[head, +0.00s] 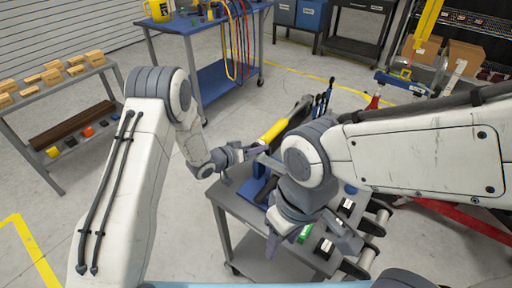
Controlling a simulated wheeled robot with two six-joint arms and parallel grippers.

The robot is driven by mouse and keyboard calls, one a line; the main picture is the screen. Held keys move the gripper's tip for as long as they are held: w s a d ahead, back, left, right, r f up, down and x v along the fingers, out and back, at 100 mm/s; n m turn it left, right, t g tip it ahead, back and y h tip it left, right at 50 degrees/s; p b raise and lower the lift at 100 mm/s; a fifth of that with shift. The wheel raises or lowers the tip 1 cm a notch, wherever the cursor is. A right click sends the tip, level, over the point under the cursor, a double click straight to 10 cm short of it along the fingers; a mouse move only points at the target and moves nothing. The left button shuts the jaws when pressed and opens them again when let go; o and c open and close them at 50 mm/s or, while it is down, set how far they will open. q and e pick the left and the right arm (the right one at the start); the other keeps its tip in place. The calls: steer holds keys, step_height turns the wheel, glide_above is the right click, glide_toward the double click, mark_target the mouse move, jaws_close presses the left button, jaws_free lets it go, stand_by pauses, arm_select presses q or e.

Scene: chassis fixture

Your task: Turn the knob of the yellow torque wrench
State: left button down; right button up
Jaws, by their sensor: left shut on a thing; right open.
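The yellow torque wrench (273,131) is on the grey cart, with its yellow handle slanting up and to the right towards a dark grey shaft. My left gripper (259,150) is at the lower left end of the handle and is shut on the wrench there. Its fingers hide the knob, so I cannot see how far it is turned. My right gripper (284,237) is open, low over the near part of the cart and apart from the wrench. My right arm hides part of the cart top.
The grey cart (228,198) carries a blue holder, a green item (305,233) and dark tools. A workbench (185,22) with hanging cables stands behind. A shelf with wooden blocks (52,78) is at left. Grey floor between them is open.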

arm_select(q)
steer(key=shift+a+n+g+h, duration=0.1)
steer(key=shift+n+g+h, duration=0.2)
steer(key=shift+n+h, duration=0.7)
steer(key=shift+f+n+h, duration=0.15)
steer(key=shift+n+h, duration=0.25)
steer(key=shift+n, duration=0.8)
steer(key=n+h, duration=0.1)
steer(key=n, duration=0.1)
steer(key=shift+w+f+n, duration=0.1)
steer(key=shift+n, duration=0.3)
steer(key=shift+n+h+b, duration=0.7)
steer(key=shift+n, duration=0.7)
steer(key=c, duration=0.5)
jaws_free()
steer(key=shift+a, duration=0.15)
